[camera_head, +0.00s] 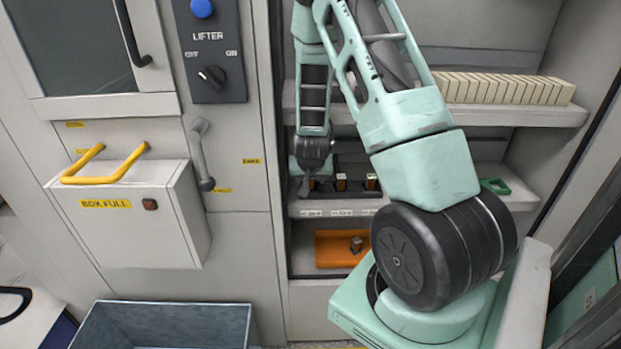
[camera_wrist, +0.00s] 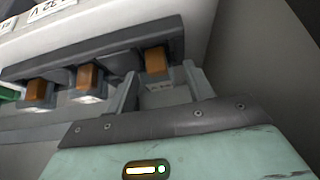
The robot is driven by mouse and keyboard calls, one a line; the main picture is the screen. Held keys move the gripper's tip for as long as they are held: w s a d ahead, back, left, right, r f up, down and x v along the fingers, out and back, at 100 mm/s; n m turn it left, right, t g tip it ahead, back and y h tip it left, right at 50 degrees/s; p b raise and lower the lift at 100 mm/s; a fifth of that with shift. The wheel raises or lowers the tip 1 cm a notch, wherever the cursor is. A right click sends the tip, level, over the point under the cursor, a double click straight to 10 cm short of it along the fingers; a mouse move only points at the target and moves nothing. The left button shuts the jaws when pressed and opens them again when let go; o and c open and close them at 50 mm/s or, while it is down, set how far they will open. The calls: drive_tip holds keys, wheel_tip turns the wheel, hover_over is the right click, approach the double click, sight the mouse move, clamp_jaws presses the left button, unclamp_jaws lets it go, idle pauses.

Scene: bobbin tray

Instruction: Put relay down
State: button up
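My gripper (camera_head: 312,186) is at the left end of a dark holder on the middle shelf. In the wrist view, my gripper (camera_wrist: 162,80) has one finger on each side of a relay (camera_wrist: 156,61) with an orange-brown top and a pale lower part. This relay stands at the end of the dark holder (camera_wrist: 120,47). A gap shows between its top and the right finger, so the gripper looks open around it; contact lower down is unclear. Two other relays, a middle one (camera_wrist: 88,78) and a far-left one (camera_wrist: 37,89), sit in the same holder.
The upper shelf (camera_head: 440,112) with a row of cream blocks (camera_head: 505,88) hangs above the holder. An orange tray (camera_head: 330,252) lies below and a green tray (camera_head: 496,186) to the right. The cabinet wall is close on the left. A grey bin (camera_head: 165,325) stands in front.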

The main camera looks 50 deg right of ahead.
drive_tip(key=shift+r, duration=0.3)
drive_tip(key=p+v, duration=0.2)
drive_tip(key=v, duration=0.9)
drive_tip(key=shift+s+a+r, duration=0.15)
drive_tip(key=shift+a+r, duration=0.1)
drive_tip(key=shift+r, duration=0.05)
